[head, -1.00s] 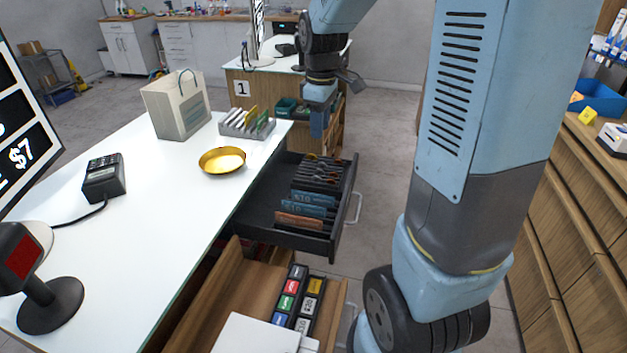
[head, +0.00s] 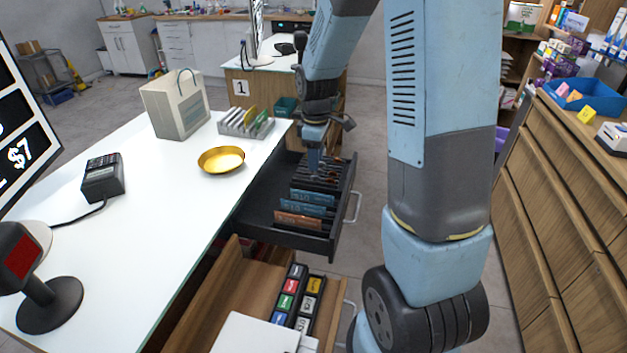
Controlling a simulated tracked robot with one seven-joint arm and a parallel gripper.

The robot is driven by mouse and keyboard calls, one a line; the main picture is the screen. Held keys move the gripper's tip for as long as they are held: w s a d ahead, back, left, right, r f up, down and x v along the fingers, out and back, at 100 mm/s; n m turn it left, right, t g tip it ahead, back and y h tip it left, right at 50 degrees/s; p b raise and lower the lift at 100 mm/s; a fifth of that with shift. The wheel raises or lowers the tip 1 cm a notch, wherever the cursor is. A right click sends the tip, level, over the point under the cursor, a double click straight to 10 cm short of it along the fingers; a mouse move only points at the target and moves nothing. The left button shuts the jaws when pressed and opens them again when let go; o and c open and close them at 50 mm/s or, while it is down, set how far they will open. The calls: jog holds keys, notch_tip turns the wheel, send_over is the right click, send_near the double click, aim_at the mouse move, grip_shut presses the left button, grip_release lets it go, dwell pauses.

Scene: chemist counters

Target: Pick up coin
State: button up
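My gripper (head: 314,160) points down over the far end of the open dark cash drawer (head: 262,233). Its fingertips are at or just above the coin slots, and I cannot tell whether they are open or shut. The coins (head: 333,170) are small copper-brown pieces in the black slotted section at the drawer's far end, partly hidden by my gripper. Nearer in the drawer stand blue and orange-brown banknotes (head: 300,220) in dividers. A round gold dish (head: 221,159) rests on the white counter left of the drawer.
A grey rack (head: 246,124) and a paper bag (head: 176,104) stand behind the dish. A card terminal (head: 103,177) is on the left of the counter (head: 150,235). A lower wooden drawer (head: 222,290) is open below the cash drawer. Wooden cabinets (head: 540,230) line the right.

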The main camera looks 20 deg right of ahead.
aim_at(315, 177)
jog(key=shift+w+f, duration=0.15)
jog(key=shift+f, duration=1.2)
jog(key=shift+w+f, duration=0.1)
jog(key=shift+f, duration=1.2)
jog(key=shift+c, duration=0.4)
grip_shut()
